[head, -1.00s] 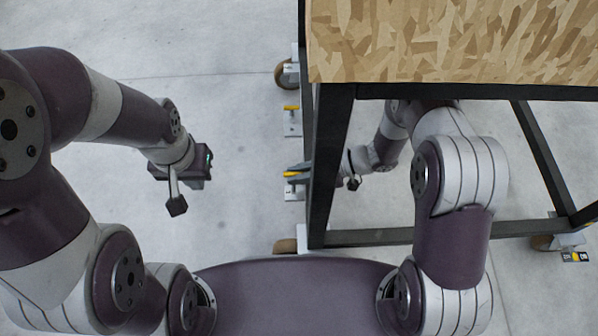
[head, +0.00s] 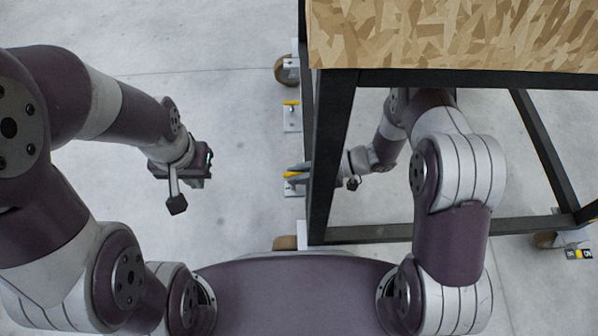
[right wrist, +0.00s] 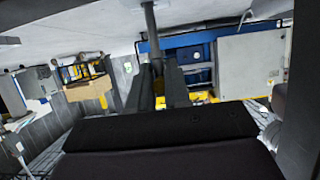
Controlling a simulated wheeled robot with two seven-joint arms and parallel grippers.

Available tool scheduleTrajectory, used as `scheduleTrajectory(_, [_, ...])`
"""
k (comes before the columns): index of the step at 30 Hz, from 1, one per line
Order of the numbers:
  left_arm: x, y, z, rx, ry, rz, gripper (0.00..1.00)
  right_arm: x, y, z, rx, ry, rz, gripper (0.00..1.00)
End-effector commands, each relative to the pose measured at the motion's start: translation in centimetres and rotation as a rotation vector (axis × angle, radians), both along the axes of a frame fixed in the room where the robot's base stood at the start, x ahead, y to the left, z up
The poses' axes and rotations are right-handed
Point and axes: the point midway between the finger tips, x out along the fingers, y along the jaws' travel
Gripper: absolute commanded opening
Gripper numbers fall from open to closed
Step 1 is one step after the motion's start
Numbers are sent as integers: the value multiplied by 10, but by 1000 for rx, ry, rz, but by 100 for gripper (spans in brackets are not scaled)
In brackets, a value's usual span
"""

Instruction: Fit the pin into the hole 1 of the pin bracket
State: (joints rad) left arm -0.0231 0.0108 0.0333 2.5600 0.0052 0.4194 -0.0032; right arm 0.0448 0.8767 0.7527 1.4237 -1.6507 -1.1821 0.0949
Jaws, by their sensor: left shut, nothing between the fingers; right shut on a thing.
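My left gripper (head: 207,160) hangs over open floor at the left in the head view, shut and empty, its fingers small and dark. My right arm reaches under the table, with its gripper partly behind the black table leg.
A table with a chipboard top (head: 450,35) and black metal frame (head: 330,160) fills the upper right. Pale plates with yellow parts (head: 292,104) and casters (head: 287,68) lie along its left side. The floor left of it is clear. Blue shelving (right wrist: 195,60) stands in the wrist view's background.

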Motion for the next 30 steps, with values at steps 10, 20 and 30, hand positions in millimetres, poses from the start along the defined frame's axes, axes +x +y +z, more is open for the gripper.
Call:
scheduleTrajectory(10, [0,0,-7,0,0,0,0,0,0,-10,0,0,0,0])
scheduleTrajectory(20, [0,0,-12,0,0,0,0,0,0,-18,0,0,0,0])
scheduleTrajectory(30, [0,0,-18,0,0,0,0,0,0,-26,0,0,0,0])
